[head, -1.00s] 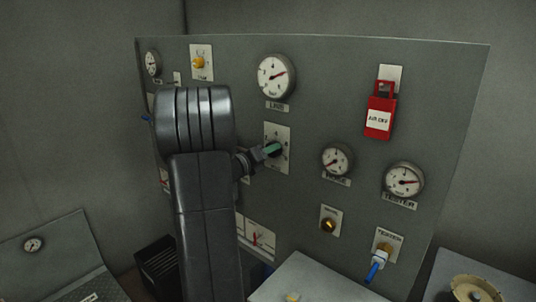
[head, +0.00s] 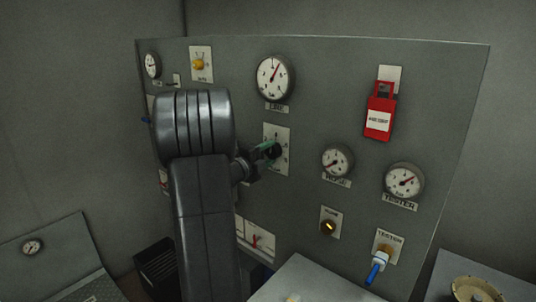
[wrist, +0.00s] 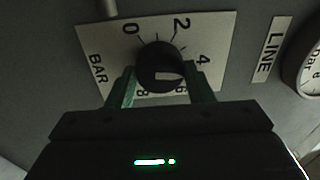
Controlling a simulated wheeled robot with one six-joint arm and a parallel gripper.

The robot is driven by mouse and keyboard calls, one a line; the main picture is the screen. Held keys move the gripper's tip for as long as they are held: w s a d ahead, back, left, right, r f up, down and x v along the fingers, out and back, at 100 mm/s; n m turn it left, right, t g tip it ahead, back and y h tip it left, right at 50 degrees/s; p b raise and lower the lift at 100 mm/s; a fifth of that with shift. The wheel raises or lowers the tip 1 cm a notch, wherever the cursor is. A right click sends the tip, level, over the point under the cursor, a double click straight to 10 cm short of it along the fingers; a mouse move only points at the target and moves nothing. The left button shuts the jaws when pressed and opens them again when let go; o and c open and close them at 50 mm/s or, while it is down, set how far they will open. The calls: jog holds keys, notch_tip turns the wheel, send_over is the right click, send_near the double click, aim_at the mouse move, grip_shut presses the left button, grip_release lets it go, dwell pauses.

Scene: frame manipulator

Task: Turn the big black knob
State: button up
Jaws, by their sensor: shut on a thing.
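The big black knob (head: 275,150) sits on a white dial plate in the middle of the grey panel. In the wrist view the knob (wrist: 158,62) is at the centre of its plate (wrist: 115,45), which is marked in BAR with 0, 2, 4 and further numbers. Its white mark points to the right, roughly between 4 and 6. My gripper (head: 266,150) is at the knob, its green fingers closed on either side of it. The wrist view shows the gripper (wrist: 162,84) with one finger on each side of the knob. The fingers hide part of the lower numbers.
The LINE gauge (head: 274,78) is above the knob, its needle pointing up and slightly right.

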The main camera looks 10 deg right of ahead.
jog(key=shift+n, duration=0.7)
jog(key=o, duration=1)
jog(key=b+v, duration=0.3)
jog(key=v, duration=1.1)
jog(key=shift+w+d, duration=0.1)
jog(key=p+x, duration=0.3)
jog(key=x, duration=1)
jog(key=shift+w+d+r, duration=0.1)
jog(key=shift+w+d, duration=0.1)
jog(key=shift+d, duration=0.15)
